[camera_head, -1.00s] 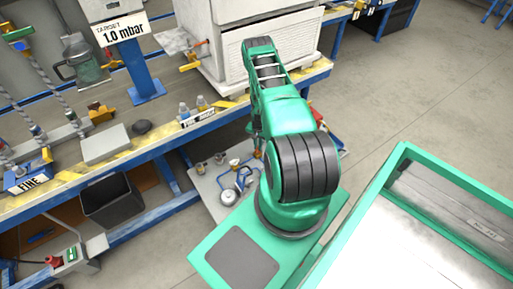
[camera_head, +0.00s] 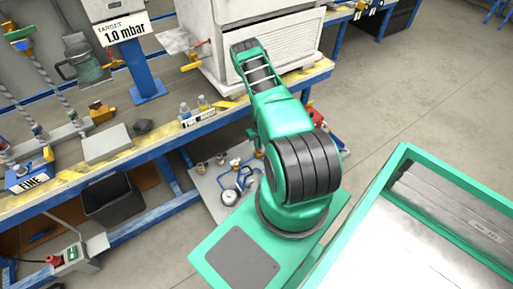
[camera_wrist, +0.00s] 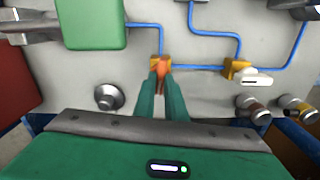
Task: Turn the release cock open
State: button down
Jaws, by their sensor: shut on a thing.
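In the wrist view my gripper (camera_wrist: 162,92) is shut on an orange handle (camera_wrist: 162,75). The handle sits on a brass valve body (camera_wrist: 155,61) on a pale panel (camera_wrist: 210,100), with blue pipes joining it. I take this valve to be the release cock, but no label shows. The fingertips cover part of the handle, so its exact angle is hard to tell. In the head view my own arm hides the gripper and this valve.
A second brass valve (camera_wrist: 236,68) with a white lever is to the right. A round metal knob (camera_wrist: 109,97) is left of my fingers, below a green box (camera_wrist: 92,22). Two capped fittings (camera_wrist: 270,107) are at lower right. In the head view a blue-framed bench (camera_head: 160,150) stands beside my arm.

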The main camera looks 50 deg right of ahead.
jog(key=shift+a+n, duration=0.1)
jog(key=shift+n, duration=0.6)
jog(key=c, duration=1.8)
grip_release()
notch_tip(320, 180, up, 11)
jog(key=shift+f, duration=0.15)
jog(key=shift+w, duration=0.1)
